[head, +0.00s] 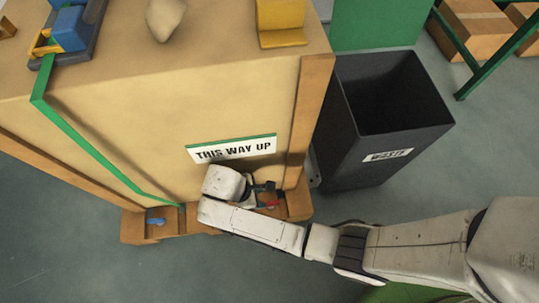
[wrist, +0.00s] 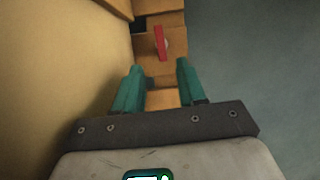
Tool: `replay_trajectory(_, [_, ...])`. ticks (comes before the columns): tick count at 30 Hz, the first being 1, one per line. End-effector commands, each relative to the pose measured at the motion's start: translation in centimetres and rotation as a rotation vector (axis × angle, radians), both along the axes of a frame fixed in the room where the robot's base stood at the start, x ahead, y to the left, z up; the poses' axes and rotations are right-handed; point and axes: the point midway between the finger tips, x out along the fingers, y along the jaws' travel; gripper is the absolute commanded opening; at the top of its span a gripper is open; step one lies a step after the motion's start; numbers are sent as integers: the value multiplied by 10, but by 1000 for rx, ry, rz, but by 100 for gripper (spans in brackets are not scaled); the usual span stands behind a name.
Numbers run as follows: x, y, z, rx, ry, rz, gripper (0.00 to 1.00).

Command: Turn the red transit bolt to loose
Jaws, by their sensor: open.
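The red transit bolt (wrist: 161,43) shows in the wrist view as a narrow red handle on the wooden skid (wrist: 173,22) at the foot of the crate. It lies beyond my fingertips, roughly in line with the gap between them. My gripper (wrist: 158,72) is open and empty, with its two green fingers apart and not touching the bolt. In the head view a small red part (head: 270,204) shows beside my gripper (head: 264,190) at the crate's lower right corner. My wrist hides part of the skid there.
The large tan crate (head: 180,115) with a "THIS WAY UP" label (head: 232,149) stands close beside my arm. A dark waste bin (head: 375,150) stands to its right. A blue part (head: 155,221) sits on the skid at left. Grey floor (wrist: 245,60) is clear right of the bolt.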

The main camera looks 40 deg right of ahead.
Motion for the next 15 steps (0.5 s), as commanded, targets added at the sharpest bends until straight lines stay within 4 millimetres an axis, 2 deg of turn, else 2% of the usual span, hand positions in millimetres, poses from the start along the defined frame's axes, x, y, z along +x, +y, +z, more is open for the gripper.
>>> replay_trajectory(1, [-3, -3, -12, 0, 3, -2, 40])
replay_trajectory(9, [-14, -19, -59, 0, 4, -3, 40])
replay_trajectory(15, [-19, -27, -80, 0, 2, -4, 40])
